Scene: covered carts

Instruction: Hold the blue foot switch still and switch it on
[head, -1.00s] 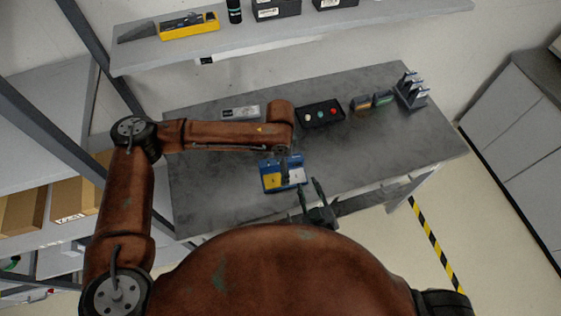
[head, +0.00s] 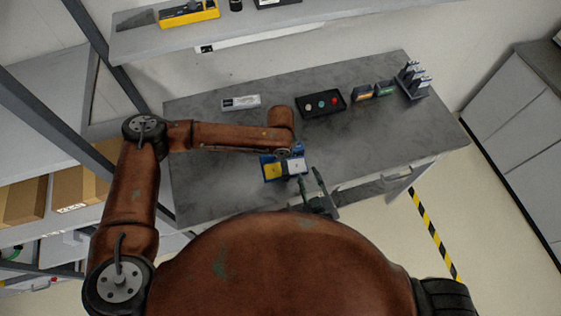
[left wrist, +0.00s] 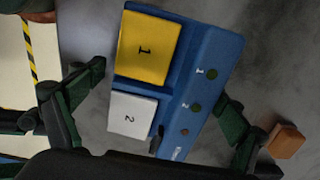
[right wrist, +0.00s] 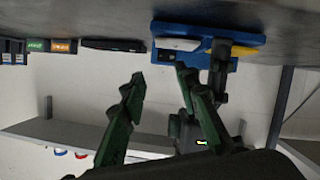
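The blue foot switch (head: 284,169) lies on the grey table near its front edge. In the left wrist view it has a yellow pedal 1 (left wrist: 147,49), a white pedal 2 (left wrist: 131,115), two round green lights and a small dark lever (left wrist: 157,138). My left gripper (left wrist: 160,95) is open above the switch, one finger on each side; contact cannot be told. The left arm hides part of the switch in the head view. My right gripper (head: 310,174) is open and empty, just off the table's front edge, beside the white pedal. The switch also shows in the right wrist view (right wrist: 180,29).
A black box with coloured buttons (head: 320,103), a grey-white box (head: 241,102), small orange and green boxes (head: 374,91) and a dark rack (head: 412,82) stand at the back. An orange-brown block (left wrist: 285,140) lies near the switch. The table's right part is clear.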

